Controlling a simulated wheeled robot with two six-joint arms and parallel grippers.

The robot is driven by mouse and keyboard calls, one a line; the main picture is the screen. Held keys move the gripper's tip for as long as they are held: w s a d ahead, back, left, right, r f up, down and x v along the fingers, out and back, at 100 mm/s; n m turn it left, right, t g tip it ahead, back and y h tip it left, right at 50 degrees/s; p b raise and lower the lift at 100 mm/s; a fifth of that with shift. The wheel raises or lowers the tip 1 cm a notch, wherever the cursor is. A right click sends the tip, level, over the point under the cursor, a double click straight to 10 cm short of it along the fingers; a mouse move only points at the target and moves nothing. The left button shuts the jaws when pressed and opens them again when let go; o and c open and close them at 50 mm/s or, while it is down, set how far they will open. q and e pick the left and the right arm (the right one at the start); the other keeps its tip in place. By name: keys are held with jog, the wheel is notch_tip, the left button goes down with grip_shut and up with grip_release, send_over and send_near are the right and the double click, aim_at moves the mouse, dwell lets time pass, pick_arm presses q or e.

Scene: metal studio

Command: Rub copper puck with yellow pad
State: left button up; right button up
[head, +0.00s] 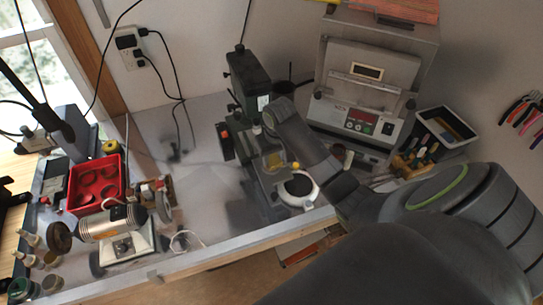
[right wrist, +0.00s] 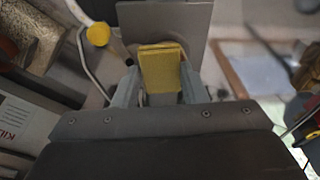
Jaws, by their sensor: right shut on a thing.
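My right gripper (right wrist: 160,72) is shut on the yellow pad (right wrist: 161,70), which stands out between its two fingers. My left gripper is not in view.
The green drill press (head: 248,75) stands close to my right arm. A white round device with a dark top (head: 298,188) sits near the bench edge. A grey machine (head: 357,95) stands behind. A red tray (head: 97,184) and a bench grinder (head: 108,226) are at left.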

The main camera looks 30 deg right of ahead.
jog(key=shift+w+a, duration=0.1)
jog(key=shift+a, duration=0.75)
jog(key=shift+d, duration=0.9)
jog(key=shift+a, duration=0.9)
jog(key=shift+d, duration=0.9)
dwell(0.8)
notch_tip(320, 180, up, 9)
dwell(0.8)
dwell(0.4)
